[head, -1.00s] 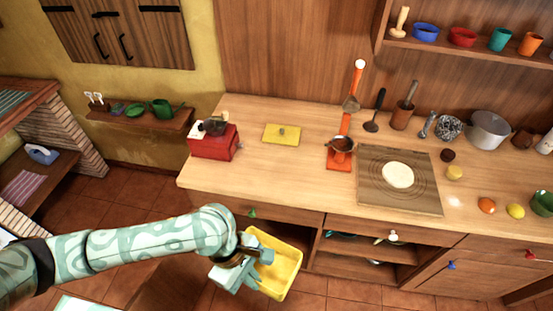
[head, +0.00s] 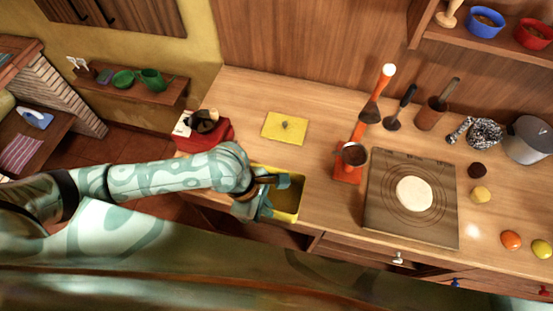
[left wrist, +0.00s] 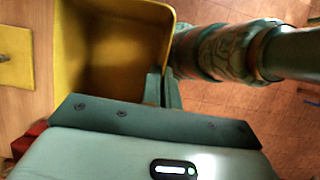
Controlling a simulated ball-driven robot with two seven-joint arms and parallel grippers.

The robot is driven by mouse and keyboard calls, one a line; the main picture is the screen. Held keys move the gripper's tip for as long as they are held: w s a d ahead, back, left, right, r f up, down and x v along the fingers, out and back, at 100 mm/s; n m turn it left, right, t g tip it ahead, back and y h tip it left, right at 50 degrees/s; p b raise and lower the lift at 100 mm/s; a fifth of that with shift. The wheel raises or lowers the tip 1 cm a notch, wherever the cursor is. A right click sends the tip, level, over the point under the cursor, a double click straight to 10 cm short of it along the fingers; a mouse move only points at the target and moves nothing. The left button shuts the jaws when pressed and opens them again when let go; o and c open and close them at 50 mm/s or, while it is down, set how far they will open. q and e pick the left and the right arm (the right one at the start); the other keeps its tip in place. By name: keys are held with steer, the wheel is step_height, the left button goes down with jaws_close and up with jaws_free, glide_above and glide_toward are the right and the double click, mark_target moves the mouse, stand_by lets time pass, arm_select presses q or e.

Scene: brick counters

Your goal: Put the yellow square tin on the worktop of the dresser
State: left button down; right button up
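The yellow square tin (head: 291,201) is open at the top and empty, at the front left part of the dresser's worktop (head: 325,205) in the head view. I cannot tell whether it rests on the wood or hangs just above it. My left gripper (head: 266,194) is shut on its left wall, one finger showing inside. The tin (left wrist: 110,45) fills the upper left of the left wrist view, with the gripper's fingers (left wrist: 163,88) at its wall. My right gripper is not in view.
A flat yellow lid with a knob (head: 285,128) lies behind the tin. A red grinder (head: 204,130) stands to the left. An orange scale-like stand (head: 350,165) and a board with dough (head: 385,215) are to the right. Bare wood lies between lid and stand.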

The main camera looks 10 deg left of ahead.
arm_select(q)
steer(key=w+f+b, duration=0.1)
steer(key=b, duration=0.1)
steer(key=w+f+b, duration=0.1)
steer(key=b, duration=0.1)
steer(key=shift+a+f, duration=0.1)
steer(key=shift+a, duration=0.3)
steer(key=w, duration=0.1)
steer(key=w+f+b, duration=0.1)
steer(key=w, duration=0.1)
steer(key=w+a, duration=0.1)
steer(key=w, duration=0.1)
steer(key=shift+f, duration=0.3)
steer(key=w+f+b, duration=0.1)
steer(key=w+f, duration=0.1)
steer(key=f, duration=0.1)
steer(key=w+a+f+b, duration=0.1)
steer(key=f, duration=0.2)
steer(key=w+f+b, duration=0.2)
steer(key=f, duration=0.1)
steer(key=shift+w+a, duration=0.15)
steer(key=shift+w, duration=0.15)
steer(key=shift+s+r, duration=0.1)
steer(key=c, duration=1.7)
jaws_free()
